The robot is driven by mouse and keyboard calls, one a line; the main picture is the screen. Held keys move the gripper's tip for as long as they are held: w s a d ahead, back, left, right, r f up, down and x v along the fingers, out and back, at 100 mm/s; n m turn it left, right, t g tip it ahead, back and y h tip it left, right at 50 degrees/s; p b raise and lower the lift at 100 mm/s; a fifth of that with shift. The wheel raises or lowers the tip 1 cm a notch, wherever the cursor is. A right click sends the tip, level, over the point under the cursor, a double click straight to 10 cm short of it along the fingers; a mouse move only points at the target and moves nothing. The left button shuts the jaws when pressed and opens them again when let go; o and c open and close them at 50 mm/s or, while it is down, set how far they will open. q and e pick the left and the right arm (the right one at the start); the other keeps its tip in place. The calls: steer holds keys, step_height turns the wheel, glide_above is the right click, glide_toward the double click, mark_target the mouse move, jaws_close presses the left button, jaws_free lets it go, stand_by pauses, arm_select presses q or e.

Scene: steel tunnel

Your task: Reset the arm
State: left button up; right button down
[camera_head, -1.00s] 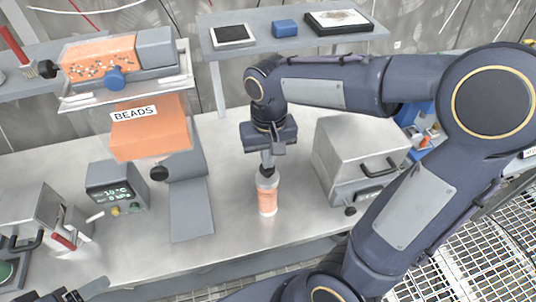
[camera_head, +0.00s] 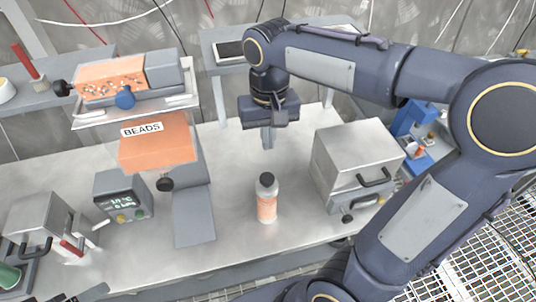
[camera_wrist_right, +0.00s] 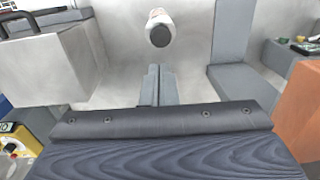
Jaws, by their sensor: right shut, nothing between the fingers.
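My right gripper (camera_head: 267,138) hangs pointing down above the steel table, behind and above a bottle. In the right wrist view its two fingers (camera_wrist_right: 160,84) are together with nothing between them. The bottle (camera_head: 267,199) has a dark cap and an orange lower part. It stands upright on the table, apart from the gripper; it also shows in the right wrist view (camera_wrist_right: 160,27).
A grey box with a handle (camera_head: 357,160) stands right of the bottle. The orange BEADS dispenser (camera_head: 158,143) and a small display unit (camera_head: 123,196) stand left. A grey shelf (camera_head: 208,42) runs behind. The table (camera_head: 235,240) is clear around the bottle.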

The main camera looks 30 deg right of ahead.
steer(key=shift+r, duration=1.9)
steer(key=s+f+t+y, duration=0.1)
steer(key=s+f+t, duration=0.2)
steer(key=s, duration=0.4)
steer(key=s+a+f+n+t+y, duration=0.1)
steer(key=s+f+t+y, duration=0.1)
steer(key=s+f, duration=0.3)
steer(key=shift+s+a+f+t, duration=0.2)
steer(key=shift+s+a+t, duration=0.15)
steer(key=shift+s, duration=0.6)
